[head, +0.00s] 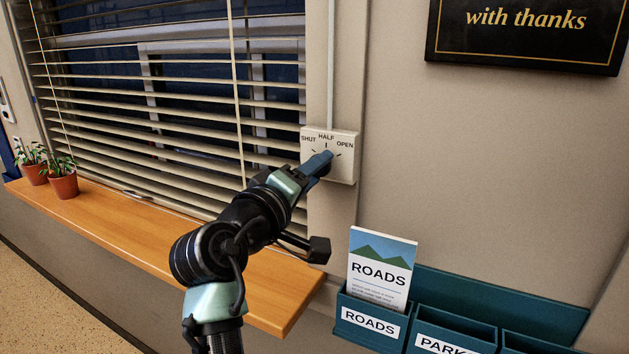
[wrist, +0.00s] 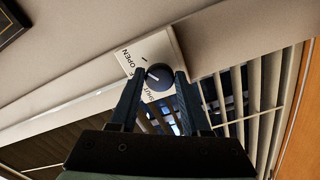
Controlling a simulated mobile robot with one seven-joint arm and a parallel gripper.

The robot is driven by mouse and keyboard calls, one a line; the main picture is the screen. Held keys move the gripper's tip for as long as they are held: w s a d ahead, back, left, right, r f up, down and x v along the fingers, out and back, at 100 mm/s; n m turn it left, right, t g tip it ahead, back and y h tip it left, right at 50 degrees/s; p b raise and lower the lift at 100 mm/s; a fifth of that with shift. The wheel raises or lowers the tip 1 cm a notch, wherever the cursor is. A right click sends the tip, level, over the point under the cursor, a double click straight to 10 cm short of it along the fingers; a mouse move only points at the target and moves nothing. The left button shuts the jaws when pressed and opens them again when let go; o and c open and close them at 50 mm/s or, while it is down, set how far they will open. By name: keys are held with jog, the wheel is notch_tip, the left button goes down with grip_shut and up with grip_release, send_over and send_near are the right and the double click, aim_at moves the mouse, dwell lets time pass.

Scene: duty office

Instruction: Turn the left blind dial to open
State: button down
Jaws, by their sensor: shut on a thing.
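The blind dial is a dark round knob (wrist: 160,77) on a cream plate (head: 346,171) marked SHUT, HALF and OPEN. The plate is on the wall strip right of the window. My gripper (head: 325,158) reaches it from the lower left. In the wrist view its two fingers (wrist: 159,76) stand on either side of the knob and are shut on it. A pale mark on the knob faces the lettering, but which word it points to I cannot tell exactly. In the head view my gripper hides most of the knob.
Slatted blinds (head: 150,120) hang over the window, with gaps between slats. A wooden sill (head: 130,222) below holds two potted plants (head: 63,178). A teal leaflet rack (head: 450,318) with ROADS leaflets (head: 381,268) is at lower right. A black sign (head: 524,35) hangs above.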

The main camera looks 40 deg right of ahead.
jog(key=shift+f, duration=0.1)
dwell(0.4)
jog(key=shift+c, duration=2)
grip_release()
jog(key=b+v, duration=0.2)
jog(key=v, duration=1.1)
